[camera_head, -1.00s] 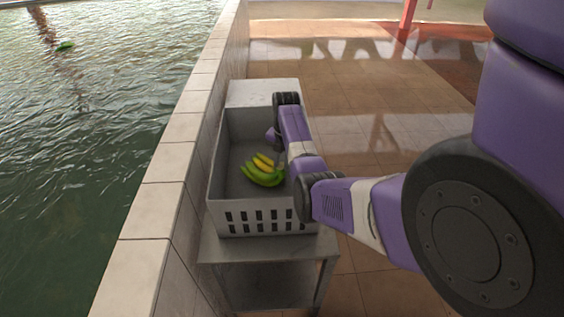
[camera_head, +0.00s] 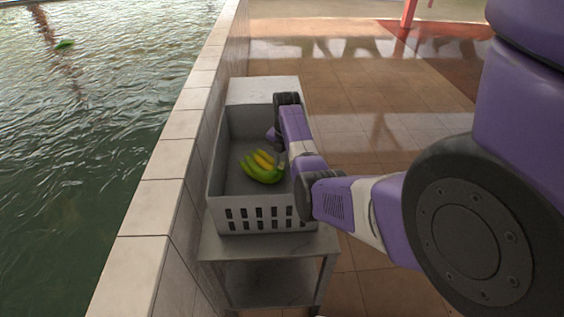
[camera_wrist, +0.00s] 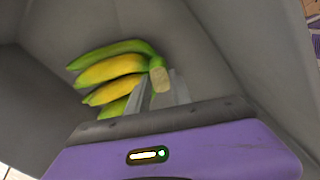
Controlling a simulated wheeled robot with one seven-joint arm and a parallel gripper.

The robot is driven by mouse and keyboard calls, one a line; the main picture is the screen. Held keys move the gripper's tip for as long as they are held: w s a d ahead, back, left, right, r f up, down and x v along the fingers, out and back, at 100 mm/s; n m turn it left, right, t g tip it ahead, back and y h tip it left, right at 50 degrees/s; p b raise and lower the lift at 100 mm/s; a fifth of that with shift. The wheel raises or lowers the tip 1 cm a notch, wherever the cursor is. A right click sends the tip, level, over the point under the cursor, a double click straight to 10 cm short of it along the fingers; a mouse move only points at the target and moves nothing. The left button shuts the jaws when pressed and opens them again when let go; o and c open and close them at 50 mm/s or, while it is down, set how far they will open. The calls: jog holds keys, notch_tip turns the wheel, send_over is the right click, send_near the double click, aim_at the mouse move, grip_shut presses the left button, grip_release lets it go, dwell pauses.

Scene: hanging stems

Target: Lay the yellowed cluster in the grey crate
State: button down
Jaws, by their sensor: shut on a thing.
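The yellowed cluster (camera_head: 262,167) is a hand of green and yellow bananas inside the grey crate (camera_head: 262,216), low between its walls. In the wrist view the bananas (camera_wrist: 112,72) point left, and their cut stem sits at my gripper (camera_wrist: 158,95). My gripper is shut on the cluster at the stem end. In the head view my forearm reaches over the crate's right wall and hides the gripper's fingertips. I cannot tell whether the bananas touch the crate floor.
The crate stands on a small grey table (camera_head: 270,246) beside a tiled wall (camera_head: 165,165). Tiled floor (camera_head: 360,110) is open to the right.

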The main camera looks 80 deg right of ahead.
jog(key=shift+a+f, duration=0.15)
jog(key=shift+f, duration=0.3)
jog(key=c, duration=1.1)
grip_release()
jog(key=shift+w, duration=0.1)
jog(key=shift+o, duration=0.2)
jog(key=shift+r, duration=0.1)
jog(key=r, duration=0.7)
jog(key=shift+s+r+b, duration=0.2)
jog(key=shift+b, duration=0.2)
notch_tip(320, 180, up, 16)
jog(key=p, duration=0.6)
jog(key=shift+f+p, duration=0.2)
jog(key=shift+p, duration=0.1)
